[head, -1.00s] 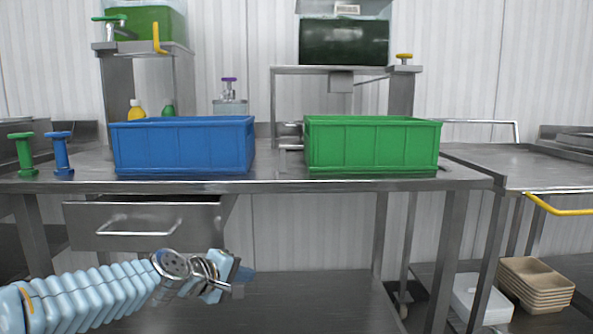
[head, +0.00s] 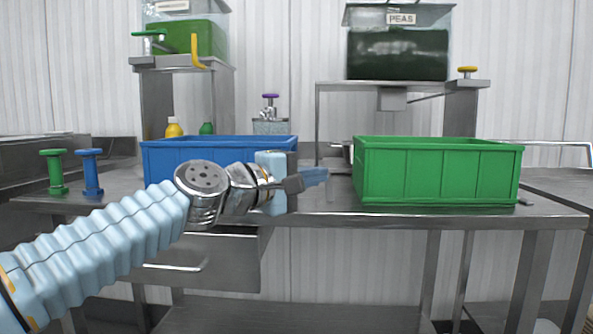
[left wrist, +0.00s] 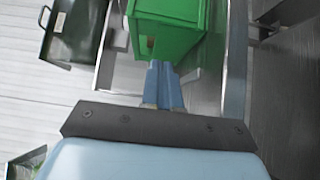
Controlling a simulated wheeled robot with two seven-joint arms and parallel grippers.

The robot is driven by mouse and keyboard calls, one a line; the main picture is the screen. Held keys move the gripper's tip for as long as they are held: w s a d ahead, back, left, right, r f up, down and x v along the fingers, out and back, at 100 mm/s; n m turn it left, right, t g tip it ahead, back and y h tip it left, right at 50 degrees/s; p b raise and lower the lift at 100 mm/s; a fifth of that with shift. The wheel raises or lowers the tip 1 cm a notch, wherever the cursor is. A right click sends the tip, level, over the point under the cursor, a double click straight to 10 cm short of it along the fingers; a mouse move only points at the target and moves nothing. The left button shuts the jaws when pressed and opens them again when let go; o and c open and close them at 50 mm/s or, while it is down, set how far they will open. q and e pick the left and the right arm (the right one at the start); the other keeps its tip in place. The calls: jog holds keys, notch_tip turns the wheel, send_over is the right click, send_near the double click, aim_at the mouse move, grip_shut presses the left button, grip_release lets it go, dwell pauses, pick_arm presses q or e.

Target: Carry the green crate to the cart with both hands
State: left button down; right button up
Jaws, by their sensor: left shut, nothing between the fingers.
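The green crate (head: 438,172) stands upright on the steel table (head: 320,212), right of centre in the head view. Its end also shows at the top of the left wrist view (left wrist: 170,32). My left gripper (head: 318,176) is raised above the table's front edge, in front of the blue crate's right end. Its blue fingers (left wrist: 164,84) are together and empty, pointing toward the green crate. In the head view they stop short of its left side. My right gripper is in neither view. The cart's identity is unclear; a steel surface (head: 562,186) shows at the right edge.
A blue crate (head: 160,163) stands left on the table, partly behind my left arm. Green and blue upright handles (head: 54,172) stand at the far left. A dispenser labelled PEAS (head: 398,50) stands on a raised stand behind. The tabletop between the crates is mostly clear.

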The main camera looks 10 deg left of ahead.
aim_at(363, 171)
pick_arm(q)
jog(key=p+x, duration=0.1)
jog(key=x, duration=0.2)
jog(key=shift+w+d+r, duration=0.15)
jog(key=shift+d, duration=0.25)
jog(key=shift+d+p, duration=0.45)
jog(key=shift+d, duration=1.25)
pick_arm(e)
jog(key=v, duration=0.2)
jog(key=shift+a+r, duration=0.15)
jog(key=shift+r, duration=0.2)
